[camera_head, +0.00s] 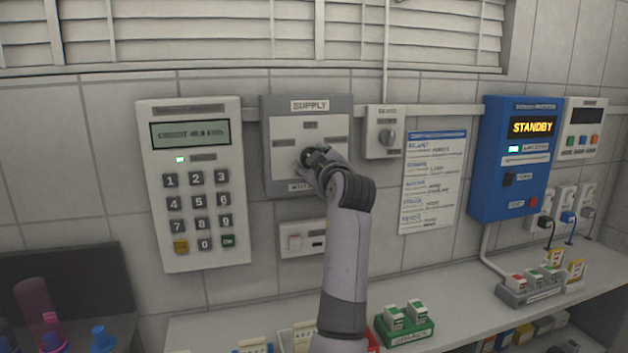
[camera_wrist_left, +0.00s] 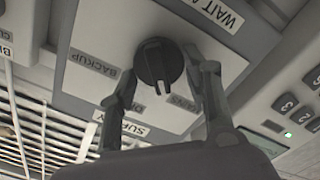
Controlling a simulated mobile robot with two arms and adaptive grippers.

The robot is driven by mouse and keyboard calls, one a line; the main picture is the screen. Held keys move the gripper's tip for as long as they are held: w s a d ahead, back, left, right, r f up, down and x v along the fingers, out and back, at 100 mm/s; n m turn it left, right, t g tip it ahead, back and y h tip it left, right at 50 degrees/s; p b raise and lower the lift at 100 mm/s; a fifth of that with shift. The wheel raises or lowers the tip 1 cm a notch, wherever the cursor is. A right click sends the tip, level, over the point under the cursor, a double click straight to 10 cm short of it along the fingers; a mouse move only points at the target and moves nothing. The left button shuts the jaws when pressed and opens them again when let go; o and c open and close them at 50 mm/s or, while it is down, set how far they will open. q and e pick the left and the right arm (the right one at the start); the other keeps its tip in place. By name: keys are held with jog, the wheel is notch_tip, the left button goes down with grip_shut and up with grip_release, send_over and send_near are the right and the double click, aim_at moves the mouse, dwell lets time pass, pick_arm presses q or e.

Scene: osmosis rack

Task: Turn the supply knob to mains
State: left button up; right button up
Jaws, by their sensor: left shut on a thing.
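The grey supply panel (camera_head: 345,108) hangs on the tiled wall under a SUPPLY label. Its black round knob (camera_wrist_left: 158,64) shows in the left wrist view, with the labels BACKUP (camera_wrist_left: 94,64), SUPPLY (camera_wrist_left: 122,123) and WAIT (camera_wrist_left: 222,14) around it. Other labels are partly hidden by my fingers. In the head view the knob (camera_head: 314,156) is mostly behind my left gripper (camera_head: 317,164). My left gripper (camera_wrist_left: 160,82) is shut on the knob, one finger on each side. I cannot tell which label the knob's mark points to. My right gripper is not in view.
A keypad unit (camera_head: 197,250) is mounted left of the panel. A small knob box (camera_head: 384,148), a notice (camera_head: 432,180) and a blue unit reading STANDBY (camera_head: 513,160) are to the right. A counter (camera_head: 455,300) below bears a green tray (camera_head: 405,334) with small blocks.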

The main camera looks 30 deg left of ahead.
pick_arm(q)
jog(key=shift+f+n+b, duration=0.25)
jog(key=shift+n+b, duration=1.1)
jog(key=shift+n, duration=0.45)
jog(key=o, duration=1.1)
jog(key=shift+r, duration=0.1)
jog(key=shift+o, duration=0.2)
jog(key=shift+s, duration=0.1)
